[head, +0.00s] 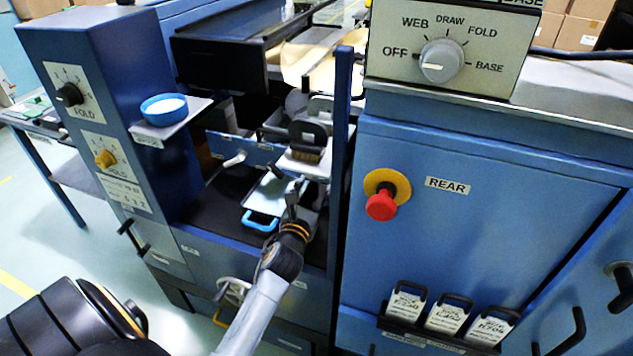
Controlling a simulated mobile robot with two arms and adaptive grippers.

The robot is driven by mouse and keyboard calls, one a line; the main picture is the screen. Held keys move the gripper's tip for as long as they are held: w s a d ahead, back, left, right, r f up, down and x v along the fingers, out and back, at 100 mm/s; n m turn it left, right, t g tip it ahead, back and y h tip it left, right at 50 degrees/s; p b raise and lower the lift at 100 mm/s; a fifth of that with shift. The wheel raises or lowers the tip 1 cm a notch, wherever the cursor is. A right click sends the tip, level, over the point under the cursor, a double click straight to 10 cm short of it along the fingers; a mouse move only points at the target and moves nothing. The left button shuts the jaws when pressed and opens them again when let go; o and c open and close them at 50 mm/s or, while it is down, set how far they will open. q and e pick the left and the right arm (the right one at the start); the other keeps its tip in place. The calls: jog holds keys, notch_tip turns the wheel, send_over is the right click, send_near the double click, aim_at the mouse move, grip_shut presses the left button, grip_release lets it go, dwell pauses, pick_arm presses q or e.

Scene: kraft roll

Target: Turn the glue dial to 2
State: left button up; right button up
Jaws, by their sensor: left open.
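No dial here carries a label that I can clearly read as glue. A yellow knob (105,158) with tick marks sits on the blue cabinet at the left; its label is too small to read surely. A black knob (69,94) labelled FOLD is above it. A large pale dial (441,61), marked OFF, WEB, DRAW, FOLD and BASE, is at the upper right; which mark it points at is hard to tell. My left gripper (293,193) is open inside the machine bay, right of the left cabinet and away from these knobs. My right gripper is not in view.
A blue-handled tray (259,222) lies beside my left gripper. A blue post (341,150) stands right of it. A blue bowl (164,108) sits on a shelf jutting from the left cabinet. A red button (381,205) protrudes from the right panel, above several tags (450,314).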

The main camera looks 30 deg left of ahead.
pick_arm(q)
jog(key=shift+x, duration=1.4)
grip_shut()
